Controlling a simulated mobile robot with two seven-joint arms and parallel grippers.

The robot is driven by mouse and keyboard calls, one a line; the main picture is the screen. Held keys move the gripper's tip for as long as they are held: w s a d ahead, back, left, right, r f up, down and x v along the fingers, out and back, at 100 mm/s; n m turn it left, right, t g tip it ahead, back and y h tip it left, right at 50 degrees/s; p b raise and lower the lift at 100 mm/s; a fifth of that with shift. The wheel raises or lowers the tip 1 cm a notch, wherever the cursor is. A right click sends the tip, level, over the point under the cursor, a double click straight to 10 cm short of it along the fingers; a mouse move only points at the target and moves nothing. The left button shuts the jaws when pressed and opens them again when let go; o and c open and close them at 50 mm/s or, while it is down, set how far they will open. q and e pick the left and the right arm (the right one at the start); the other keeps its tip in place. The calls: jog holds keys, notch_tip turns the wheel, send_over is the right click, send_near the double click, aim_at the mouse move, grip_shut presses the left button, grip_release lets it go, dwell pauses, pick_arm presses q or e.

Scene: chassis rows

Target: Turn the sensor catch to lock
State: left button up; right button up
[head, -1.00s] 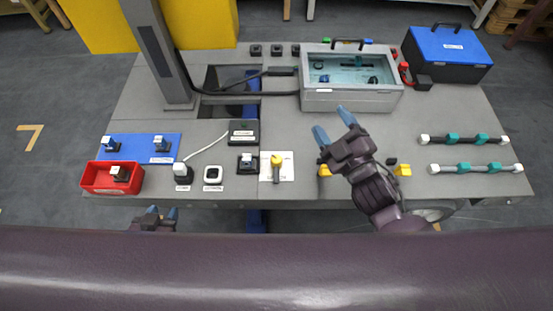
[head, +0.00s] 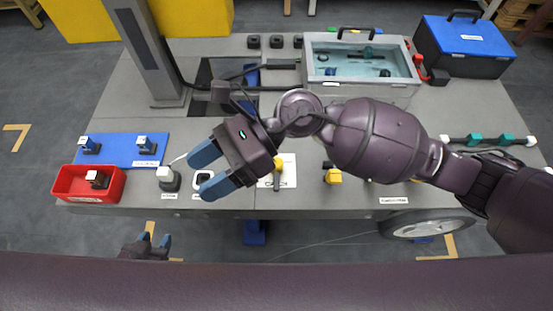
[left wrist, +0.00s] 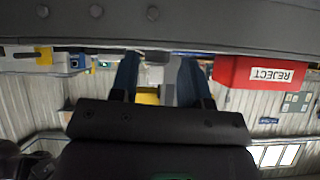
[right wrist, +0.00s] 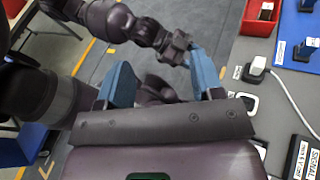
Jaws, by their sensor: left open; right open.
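The catch is a yellow knob with a dark lever (head: 278,164) on a white labelled plate (head: 289,173) near the table's front edge. The lever points toward the front edge. My right gripper (head: 206,171) is open and empty, left of the catch, with its fingers pointing left above the front of the table. Its open fingers also show in the right wrist view (right wrist: 163,78). My left gripper (head: 155,241) is open and empty, low in front of the table's front edge. Its fingers also show in the left wrist view (left wrist: 157,75). The catch is not seen in either wrist view.
A red REJECT bin (head: 65,187), a blue mat (head: 120,152) with white-topped parts, and a white-capped plug (head: 167,177) with a cable stand at left. A clear-lidded case (head: 316,89) and blue toolbox (head: 462,42) stand behind. My right arm covers the table's middle.

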notch_tip(320, 180, down, 5)
jog(key=d+n+h+b, duration=0.1)
jog(key=n+h, duration=0.3)
jog(key=n+t+h+b, duration=0.4)
jog(key=n+t+h, duration=0.3)
jog(key=t+h, duration=0.15)
send_near(277, 162)
jog(key=shift+w+a+g+h, duration=0.4)
jog(key=shift+a+g+h, duration=0.05)
jog(key=shift+f, duration=0.3)
notch_tip(277, 162, down, 9)
jog(key=shift+r+b, duration=0.1)
jog(key=shift+b, duration=1.15)
jog(key=shift+f, duration=0.55)
pick_arm(q)
notch_tip(277, 162, down, 6)
jog(key=d+m, duration=0.1)
jog(key=shift+w+g, duration=0.15)
jog(key=shift+g, duration=0.15)
jog(key=shift+s, duration=0.2)
pick_arm(e)
jog(key=shift+r, duration=0.1)
jog(key=c, duration=0.9)
